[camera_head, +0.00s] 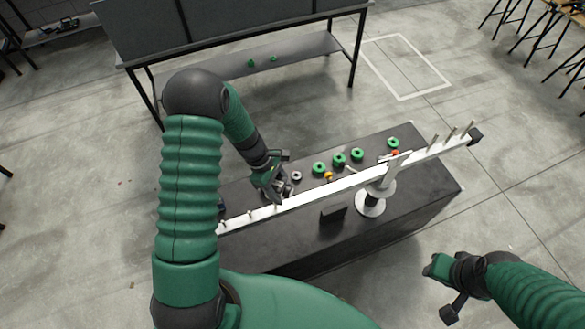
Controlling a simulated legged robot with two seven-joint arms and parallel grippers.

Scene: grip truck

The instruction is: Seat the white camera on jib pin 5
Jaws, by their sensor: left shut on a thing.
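The jib is a long white beam (320,187) that slants up to the right over a dark table. It rests on a white round stand (370,203). Thin upright pins stand near both ends; their numbers cannot be read. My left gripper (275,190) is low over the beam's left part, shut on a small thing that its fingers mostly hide. I cannot tell whether that thing is the white camera or whether it touches a pin. My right gripper (441,284) is off the table at the lower right, away from the jib; its jaw opening is unclear.
Several green discs (318,168) stand along the table's (420,190) far side, with a small grey ring (297,176) and an orange piece (329,175). A black block (334,213) sits before the beam. A dark shelf rack (240,62) stands behind.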

